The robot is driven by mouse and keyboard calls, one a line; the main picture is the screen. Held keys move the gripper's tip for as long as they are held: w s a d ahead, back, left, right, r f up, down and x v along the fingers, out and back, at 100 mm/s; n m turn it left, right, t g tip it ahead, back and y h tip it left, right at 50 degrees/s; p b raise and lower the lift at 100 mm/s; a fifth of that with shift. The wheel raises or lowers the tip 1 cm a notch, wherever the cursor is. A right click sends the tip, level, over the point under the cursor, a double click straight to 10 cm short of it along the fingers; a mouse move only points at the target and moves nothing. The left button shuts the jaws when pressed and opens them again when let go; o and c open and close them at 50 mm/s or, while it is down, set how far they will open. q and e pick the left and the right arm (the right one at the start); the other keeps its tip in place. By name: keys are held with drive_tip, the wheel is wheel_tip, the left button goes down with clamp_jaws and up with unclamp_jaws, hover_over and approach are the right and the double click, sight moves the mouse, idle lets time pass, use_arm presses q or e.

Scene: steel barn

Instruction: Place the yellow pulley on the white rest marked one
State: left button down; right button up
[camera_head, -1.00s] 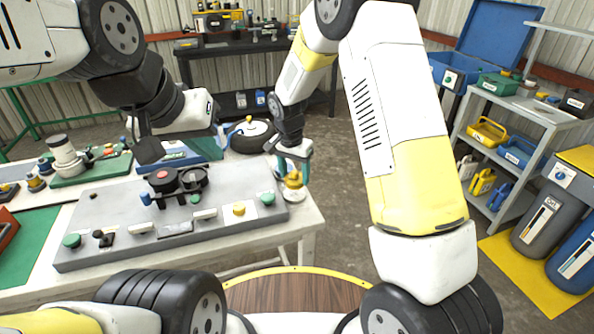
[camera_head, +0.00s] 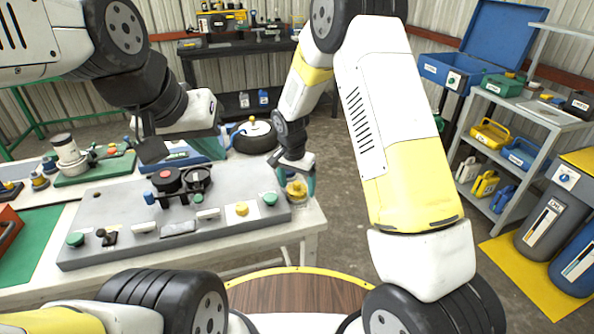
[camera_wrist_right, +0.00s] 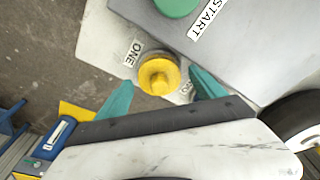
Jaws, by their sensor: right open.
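The yellow pulley (camera_wrist_right: 159,74) sits on a pale plate (camera_wrist_right: 101,34) beside a label reading ONE, in the right wrist view. A second label on its other side is partly hidden. In the head view the pulley (camera_head: 297,190) is at the right end of the bench, partly covered by my right gripper. My right gripper (camera_wrist_right: 160,95) is open, its teal fingers on either side of the pulley with gaps showing. My left gripper (camera_head: 212,145) is over the back of the bench; its fingertips are not clear enough to judge.
A grey panel (camera_head: 120,206) with green and yellow buttons and a START label lies beside the pulley. A black wheel-like part (camera_head: 254,136) lies behind. A shelf (camera_head: 545,112) stands right; the floor between is clear.

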sight(295, 192)
drive_tip(key=shift+r, duration=0.15)
wheel_tip(295, 192, up, 12)
drive_tip(key=s, duration=0.2)
drive_tip(key=s+d+r+n+t+y, duration=0.1)
drive_tip(key=s+d+r, duration=0.45)
drive_tip(key=r, duration=0.45)
drive_tip(key=s+d+r+n+t+y, duration=0.1)
drive_tip(key=s+d+r+n, duration=0.1)
drive_tip(key=s, duration=0.7)
drive_tip(key=s+d+r+n+t+y, duration=0.1)
drive_tip(key=s+d+r, duration=0.4)
drive_tip(key=s, duration=0.5)
drive_tip(key=shift+d+r+n+t, duration=0.25)
drive_tip(key=shift+d+n+t, duration=0.6)
drive_tip(key=shift+n, duration=0.15)
